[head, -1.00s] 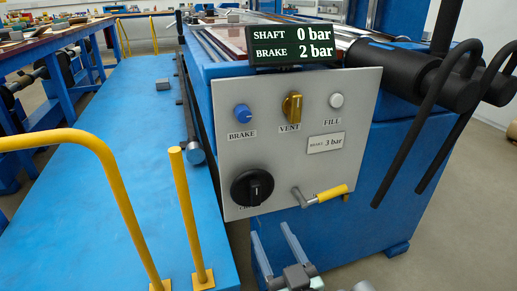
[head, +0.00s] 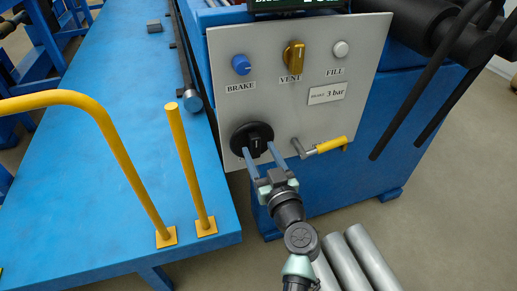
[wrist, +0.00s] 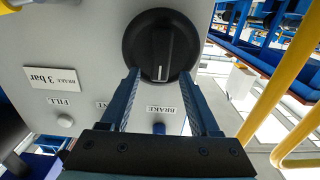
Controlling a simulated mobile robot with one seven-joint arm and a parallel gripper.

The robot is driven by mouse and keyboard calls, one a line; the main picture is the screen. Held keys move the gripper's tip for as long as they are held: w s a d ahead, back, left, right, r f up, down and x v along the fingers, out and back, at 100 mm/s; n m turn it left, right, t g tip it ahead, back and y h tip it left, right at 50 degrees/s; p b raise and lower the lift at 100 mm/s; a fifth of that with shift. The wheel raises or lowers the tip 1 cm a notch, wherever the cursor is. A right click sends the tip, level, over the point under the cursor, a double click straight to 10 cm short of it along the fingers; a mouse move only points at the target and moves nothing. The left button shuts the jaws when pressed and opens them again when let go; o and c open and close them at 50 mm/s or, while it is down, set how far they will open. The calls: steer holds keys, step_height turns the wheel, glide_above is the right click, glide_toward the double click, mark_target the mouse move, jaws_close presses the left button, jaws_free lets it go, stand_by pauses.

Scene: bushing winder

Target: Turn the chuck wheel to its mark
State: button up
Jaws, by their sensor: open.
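The chuck wheel is most likely the black round knob (head: 252,134) at the lower left of the grey panel; its label is hidden. It has a raised grip bar with a white line. In the wrist view the knob (wrist: 135,40) is at the top centre, its white line pointing down toward the brake knob. No separate mark around the wheel can be made out. My gripper (head: 259,149) is open, its fingertips at the knob's lower edge in the head view. In the wrist view my gripper (wrist: 160,73) has one finger either side of the grip bar; contact cannot be told.
The panel (head: 225,110) also carries a blue brake knob (head: 241,65), a yellow vent valve (head: 293,55), a white fill button (head: 340,49) and a yellow-handled lever (head: 328,145). A yellow rail (head: 120,145) and post (head: 190,165) stand left on the blue platform (head: 115,65).

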steer(key=shift+x, duration=0.95)
jaws_close()
